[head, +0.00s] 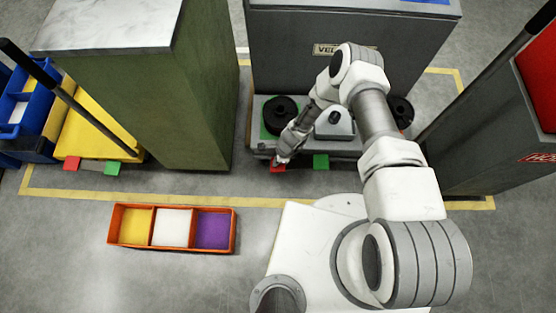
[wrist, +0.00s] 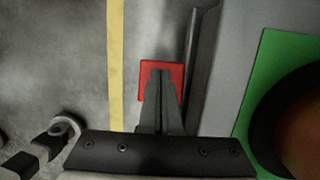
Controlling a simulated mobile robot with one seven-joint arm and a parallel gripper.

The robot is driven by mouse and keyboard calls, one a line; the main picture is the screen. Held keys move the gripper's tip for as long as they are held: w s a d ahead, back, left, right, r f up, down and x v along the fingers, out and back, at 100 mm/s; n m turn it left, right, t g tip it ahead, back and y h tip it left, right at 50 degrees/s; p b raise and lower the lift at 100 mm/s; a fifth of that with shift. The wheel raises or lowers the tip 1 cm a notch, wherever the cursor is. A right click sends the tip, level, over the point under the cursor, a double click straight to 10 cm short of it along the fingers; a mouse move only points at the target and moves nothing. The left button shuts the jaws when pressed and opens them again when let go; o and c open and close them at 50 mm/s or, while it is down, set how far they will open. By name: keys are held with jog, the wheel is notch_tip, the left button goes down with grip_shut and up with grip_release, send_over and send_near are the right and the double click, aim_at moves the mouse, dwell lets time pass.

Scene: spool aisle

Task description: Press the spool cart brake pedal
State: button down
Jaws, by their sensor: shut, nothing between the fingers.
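A grey cart (head: 258,147) in the middle carries black spools (head: 280,115). At its front edge are a red pedal (head: 278,168) and a green pedal (head: 321,161). My gripper (head: 281,159) is shut and empty, pointing down at the red pedal. In the wrist view the closed fingertips (wrist: 163,72) lie over the red pedal (wrist: 147,82) and cover its middle. Red shows on both sides and beyond the tips. I cannot tell whether the tips touch it. The green pedal is not clearly in the wrist view.
A yellow cart (head: 85,140) at left has its own red (head: 72,163) and green (head: 112,168) pedals. A green-sided cabinet (head: 180,100) stands between the carts. An orange tray (head: 172,246) lies on the floor. A grey unit (head: 490,150) stands right. Yellow tape (head: 90,197) crosses the floor.

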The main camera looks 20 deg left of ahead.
jog(key=shift+f+b, duration=0.35)
jog(key=shift+f, duration=0.15)
jog(key=shift+r, duration=0.1)
jog(key=p+v, duration=0.7)
jog(key=v, duration=1)
jog(key=shift+r, duration=0.3)
jog(key=shift+a, duration=0.1)
